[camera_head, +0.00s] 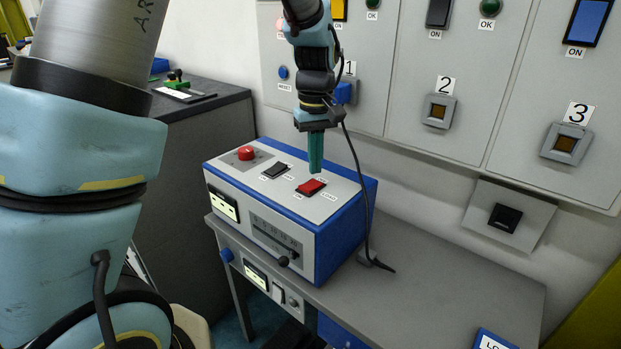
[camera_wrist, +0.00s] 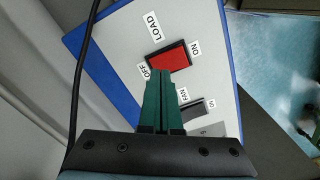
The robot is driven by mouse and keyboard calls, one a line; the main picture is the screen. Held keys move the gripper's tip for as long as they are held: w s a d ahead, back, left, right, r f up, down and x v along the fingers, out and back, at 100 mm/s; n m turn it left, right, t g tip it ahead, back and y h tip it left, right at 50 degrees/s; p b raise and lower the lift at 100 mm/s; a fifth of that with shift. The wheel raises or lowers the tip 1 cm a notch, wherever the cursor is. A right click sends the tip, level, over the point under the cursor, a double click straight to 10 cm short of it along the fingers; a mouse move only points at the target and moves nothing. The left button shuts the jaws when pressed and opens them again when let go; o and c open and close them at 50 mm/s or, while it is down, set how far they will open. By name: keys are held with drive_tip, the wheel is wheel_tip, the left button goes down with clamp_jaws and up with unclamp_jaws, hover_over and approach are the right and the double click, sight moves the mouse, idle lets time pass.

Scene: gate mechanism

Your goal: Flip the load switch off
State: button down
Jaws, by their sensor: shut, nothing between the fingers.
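The load switch is a red rocker (camera_head: 311,187) on the sloped top of a blue and grey control box (camera_head: 345,222). In the wrist view the red rocker (camera_wrist: 168,58) lies beside the labels LOAD, ON and OFF. My gripper (camera_head: 316,170) points down over the box, its green fingers together and empty. In the wrist view the fingertips (camera_wrist: 160,72) overlap the lower left edge of the rocker, close to the OFF label (camera_wrist: 145,70). I cannot tell whether they touch the switch. Which side of the rocker is pressed is unclear.
A black fan switch (camera_head: 275,170) and a red round button (camera_head: 246,153) sit left of the load switch. A slider knob (camera_head: 283,261) sticks out of the box's front. Wall panels with numbered squares stand behind.

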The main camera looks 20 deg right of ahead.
sight(315, 182)
wheel_tip(315, 182, up, 5)
drive_tip(key=p, duration=0.3)
drive_tip(key=shift+f, duration=0.15)
drive_tip(key=s+a, duration=0.2)
drive_tip(key=a, duration=1.3)
drive_tip(key=s+a+m+t, duration=0.1)
drive_tip(key=s+a, duration=0.1)
drive_tip(key=a, duration=1.3)
drive_tip(key=shift+f+t, duration=0.3)
drive_tip(key=shift+f, duration=0.1)
drive_tip(key=c, duration=1.6)
unclamp_jaws()
drive_tip(key=shift+a, duration=0.1)
